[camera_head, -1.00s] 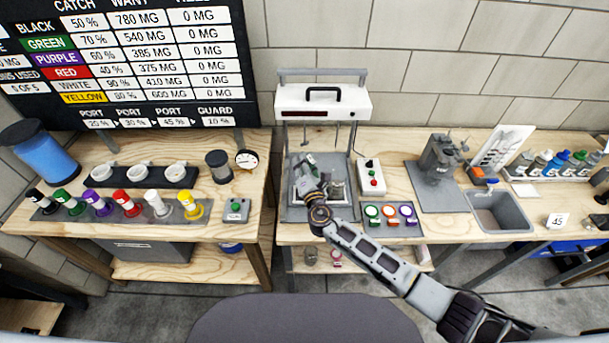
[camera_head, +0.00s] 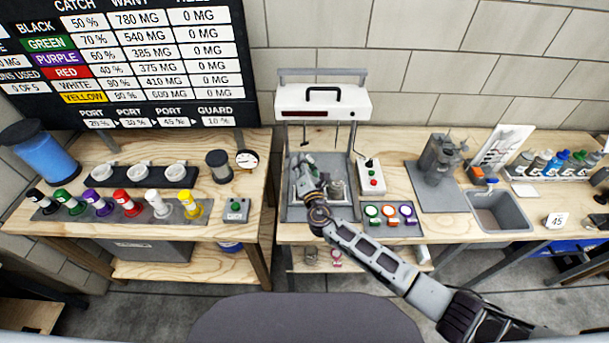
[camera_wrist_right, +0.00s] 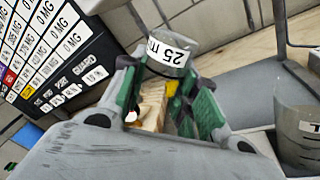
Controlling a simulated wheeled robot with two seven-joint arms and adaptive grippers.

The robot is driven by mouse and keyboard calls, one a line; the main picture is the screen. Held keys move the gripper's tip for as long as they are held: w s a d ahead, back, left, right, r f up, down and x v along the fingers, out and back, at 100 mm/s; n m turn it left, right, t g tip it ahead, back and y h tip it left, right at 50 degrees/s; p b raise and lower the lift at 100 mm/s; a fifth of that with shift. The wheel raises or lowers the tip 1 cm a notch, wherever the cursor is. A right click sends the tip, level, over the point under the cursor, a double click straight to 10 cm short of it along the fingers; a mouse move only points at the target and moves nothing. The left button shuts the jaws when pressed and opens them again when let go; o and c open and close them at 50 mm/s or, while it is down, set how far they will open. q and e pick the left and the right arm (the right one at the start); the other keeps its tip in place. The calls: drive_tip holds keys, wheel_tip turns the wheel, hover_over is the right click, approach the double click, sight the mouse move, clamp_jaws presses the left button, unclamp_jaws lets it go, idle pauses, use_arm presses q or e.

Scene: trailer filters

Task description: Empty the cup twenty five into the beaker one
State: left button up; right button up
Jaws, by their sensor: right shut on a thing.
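Cup twenty five (camera_wrist_right: 170,50) is a clear cup with a white label reading 25. My right gripper (camera_wrist_right: 165,84) is shut on it, with green-padded fingers on either side. In the head view the right gripper (camera_head: 308,180) is over the grey tray of the middle station, and the cup is too small there to make out clearly. A glass beaker (camera_head: 337,188) stands on that tray just right of the gripper. In the right wrist view a beaker (camera_wrist_right: 297,140) with a partly cut-off label shows at the right edge. My left gripper is not in view.
A white-topped frame (camera_head: 323,100) with hanging rods stands over the tray. A switch box (camera_head: 372,178) and coloured round pads (camera_head: 390,215) lie to the right. A stand (camera_head: 438,160) and a sink (camera_head: 498,212) are farther right. Coloured bottles (camera_head: 120,203) line the left table.

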idle(0.4)
drive_tip(key=m+b, duration=0.1)
drive_tip(key=m, duration=0.2)
drive_tip(key=shift+w+d+m+b, duration=0.1)
drive_tip(key=shift+d+m+b, duration=0.3)
drive_tip(key=shift+r, duration=0.1)
drive_tip(key=shift+d+m, duration=0.1)
drive_tip(key=shift+m, duration=0.5)
